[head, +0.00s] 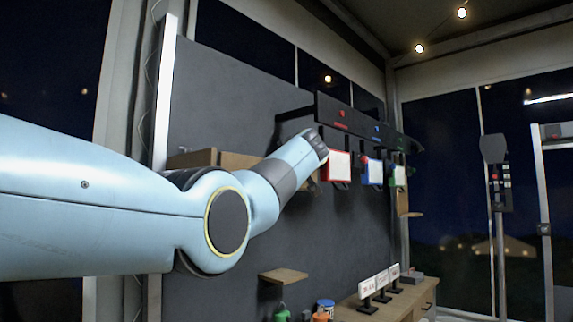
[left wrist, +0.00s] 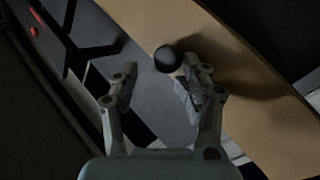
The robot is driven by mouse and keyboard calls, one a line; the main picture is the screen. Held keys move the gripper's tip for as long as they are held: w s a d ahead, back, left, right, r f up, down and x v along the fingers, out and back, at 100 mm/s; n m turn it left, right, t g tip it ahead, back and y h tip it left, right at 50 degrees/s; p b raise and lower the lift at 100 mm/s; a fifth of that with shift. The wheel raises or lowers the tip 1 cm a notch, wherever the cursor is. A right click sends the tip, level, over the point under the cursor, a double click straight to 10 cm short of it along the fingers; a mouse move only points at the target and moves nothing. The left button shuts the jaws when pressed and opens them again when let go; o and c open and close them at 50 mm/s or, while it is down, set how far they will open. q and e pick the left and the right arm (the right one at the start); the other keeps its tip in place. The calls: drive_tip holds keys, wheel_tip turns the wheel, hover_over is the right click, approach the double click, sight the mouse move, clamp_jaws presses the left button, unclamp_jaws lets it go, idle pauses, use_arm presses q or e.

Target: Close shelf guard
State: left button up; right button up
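In the left wrist view a tan wooden board (left wrist: 240,85), curved along its edge, runs diagonally from the top to the lower right. A round black knob (left wrist: 168,58) shows at its edge; I cannot tell for certain whether it belongs to the shelf guard. My left gripper (left wrist: 160,68) is open, with the knob between or just beyond its fingertips, nearer the right finger. I cannot tell whether it touches. In the head view my left arm reaches to the wall, and its wrist hides the fingers. A wooden shelf (head: 205,157) shows partly behind the arm. My right gripper is not in view.
A dark rail (head: 355,120) on the grey wall carries red, blue and green framed cards beside my wrist. Below are a small wooden ledge (head: 283,276) and a wooden counter (head: 400,302) with several signs. A dark stand (head: 497,190) is at the right.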

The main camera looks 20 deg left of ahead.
use_arm(q)
drive_tip(key=shift+f, duration=0.15)
drive_tip(key=v, duration=1.2)
